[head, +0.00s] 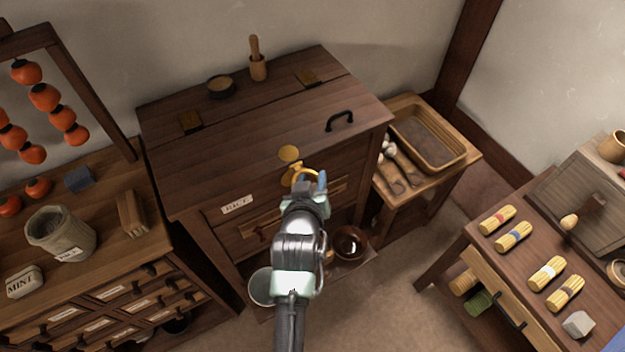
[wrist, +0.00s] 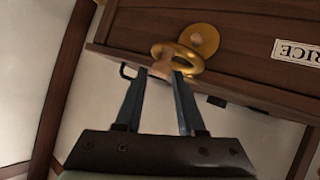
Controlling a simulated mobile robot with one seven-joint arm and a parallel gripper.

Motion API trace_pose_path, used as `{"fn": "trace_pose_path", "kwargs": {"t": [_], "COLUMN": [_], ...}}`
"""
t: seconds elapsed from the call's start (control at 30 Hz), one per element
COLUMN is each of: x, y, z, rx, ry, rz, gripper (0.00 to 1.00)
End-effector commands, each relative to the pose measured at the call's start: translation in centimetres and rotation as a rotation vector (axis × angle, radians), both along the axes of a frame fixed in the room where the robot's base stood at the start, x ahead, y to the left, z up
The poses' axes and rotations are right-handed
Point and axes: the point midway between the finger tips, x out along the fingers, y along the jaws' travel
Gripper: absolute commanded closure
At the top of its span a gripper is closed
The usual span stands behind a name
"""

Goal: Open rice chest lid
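The rice chest (head: 200,235) is a dark wooden chest with a "RICE" label (head: 237,205) on its front. Its lid (head: 265,125) is down flat, with a black handle (head: 340,121) on top at the right. A round brass plate (head: 289,153) sits at the lid's front edge, with a brass ring (head: 300,175) just below; the plate (wrist: 201,39) and ring (wrist: 188,57) also show in the wrist view. My gripper (wrist: 160,76) has its fingers apart, tips at the ring and a tan peg-like piece (wrist: 162,69) between them. Whether the fingers touch it is unclear.
A bowl (head: 220,86) and a mortar with pestle (head: 258,67) stand on the chest's rear top, behind the lid seam. A drawer cabinet (head: 110,290) is at left, a low stand with a tray (head: 430,140) at right, and a table with yellow bundles (head: 548,272) farther right.

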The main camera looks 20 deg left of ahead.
Motion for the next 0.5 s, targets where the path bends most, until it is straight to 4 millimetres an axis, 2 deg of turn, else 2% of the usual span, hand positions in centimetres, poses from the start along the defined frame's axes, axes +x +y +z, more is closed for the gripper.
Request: {"fn": "trace_pose_path", "kwargs": {"t": [0.27,0.5], "x": [-1.0,-4.2], "y": [-0.4,-1.2], "z": [0.2,1.9], "rx": [-0.003,-0.001], "ry": [0.006,0.005], "rz": [-0.003,-0.002], "gripper": [0.62,0.62]}}
